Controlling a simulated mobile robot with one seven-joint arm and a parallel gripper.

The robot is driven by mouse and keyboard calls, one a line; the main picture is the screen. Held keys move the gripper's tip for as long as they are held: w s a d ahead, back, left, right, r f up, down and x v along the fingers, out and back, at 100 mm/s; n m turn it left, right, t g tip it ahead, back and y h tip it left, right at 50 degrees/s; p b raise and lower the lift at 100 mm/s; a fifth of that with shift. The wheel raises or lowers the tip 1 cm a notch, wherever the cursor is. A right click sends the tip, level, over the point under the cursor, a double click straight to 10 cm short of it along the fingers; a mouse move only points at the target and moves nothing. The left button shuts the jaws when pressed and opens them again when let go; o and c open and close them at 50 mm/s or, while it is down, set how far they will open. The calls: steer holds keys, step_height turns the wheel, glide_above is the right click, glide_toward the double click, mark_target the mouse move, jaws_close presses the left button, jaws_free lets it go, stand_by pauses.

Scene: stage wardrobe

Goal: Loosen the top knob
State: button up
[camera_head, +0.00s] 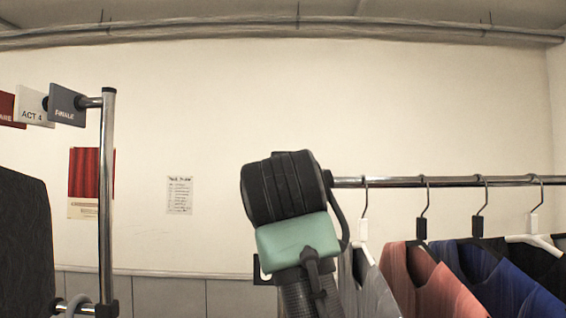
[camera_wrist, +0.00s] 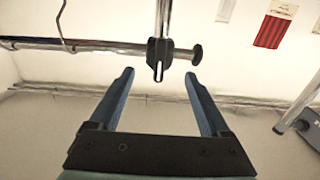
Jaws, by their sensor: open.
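In the wrist view a dark clamp (camera_wrist: 159,50) sits where a bright upright post meets a horizontal rail. I cannot tell whether this is the top knob. My gripper (camera_wrist: 159,74) is open, with nothing between its two blue fingers. The clamp lies just beyond the fingertips, roughly centred, and the knob is near the right fingertip in the picture. I see no contact. In the head view my arm hides the gripper and this clamp.
A chrome rail (camera_head: 450,181) with hung garments, among them a pink one (camera_head: 415,275), runs right of my arm. At left stand a chrome post (camera_head: 107,200), signs (camera_head: 67,105) and a dark garment (camera_head: 25,245). The wall between is bare except for posters.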

steer(key=shift+w+p, duration=1.15)
steer(key=shift+w, duration=1.15)
steer(key=shift+s, duration=0.1)
jaws_close()
